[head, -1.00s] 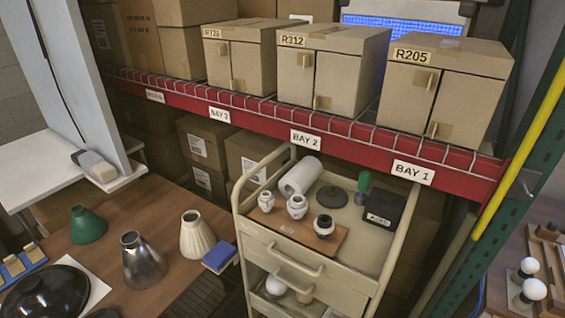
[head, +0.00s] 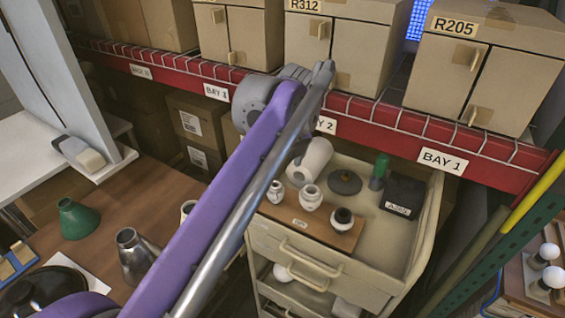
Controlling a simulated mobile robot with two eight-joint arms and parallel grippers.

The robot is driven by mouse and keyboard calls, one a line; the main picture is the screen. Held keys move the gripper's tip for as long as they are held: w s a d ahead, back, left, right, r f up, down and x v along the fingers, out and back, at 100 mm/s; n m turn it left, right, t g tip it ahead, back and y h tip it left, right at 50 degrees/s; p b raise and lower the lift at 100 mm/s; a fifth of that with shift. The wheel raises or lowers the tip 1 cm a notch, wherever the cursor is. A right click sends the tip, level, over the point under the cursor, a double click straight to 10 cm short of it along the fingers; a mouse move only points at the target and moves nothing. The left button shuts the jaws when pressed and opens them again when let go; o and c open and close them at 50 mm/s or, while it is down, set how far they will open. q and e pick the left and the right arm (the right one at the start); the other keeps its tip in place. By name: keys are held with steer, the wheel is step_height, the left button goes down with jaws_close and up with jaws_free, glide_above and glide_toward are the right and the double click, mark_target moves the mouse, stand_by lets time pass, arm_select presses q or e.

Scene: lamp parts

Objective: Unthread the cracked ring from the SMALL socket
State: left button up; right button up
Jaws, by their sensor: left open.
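Three sockets stand upright on a small wooden board (head: 300,221) on the cart's top. The left white socket (head: 275,192) looks the smallest, the middle white socket (head: 310,197) is a little larger, and the right one (head: 343,219) is white with a dark collar. I cannot make out a crack or the ring's edges at this size. My left arm, purple and grey, crosses the picture from the lower left. Its grey end with my left gripper (head: 312,78) is above and behind the sockets, apart from them; it is open, with fingers hard to make out. My right gripper is not seen.
The beige cart (head: 436,230) also holds a white roll (head: 310,163), a dark disc (head: 344,182), a green-topped tool (head: 379,170) and a black box (head: 403,195). The red shelf beam (head: 385,130) and boxes are behind. A green shade (head: 77,218) and metal shade (head: 138,255) stand left.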

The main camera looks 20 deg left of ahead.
mark_target(278, 184)
arm_select(q)
steer(key=x, duration=1)
steer(key=shift+w+a+f+b, duration=0.1)
steer(key=shift+a+f+b, duration=0.1)
steer(key=shift+f+b, duration=0.15)
jaws_close()
steer(key=n, duration=0.2)
steer(key=n+g+p, duration=0.1)
steer(key=n, duration=0.1)
steer(key=shift+w+d+r+y, duration=0.1)
steer(key=shift+w+r+y, duration=0.1)
steer(key=shift+y, duration=0.1)
steer(key=shift+n+g, duration=0.4)
steer(key=shift+n, duration=1)
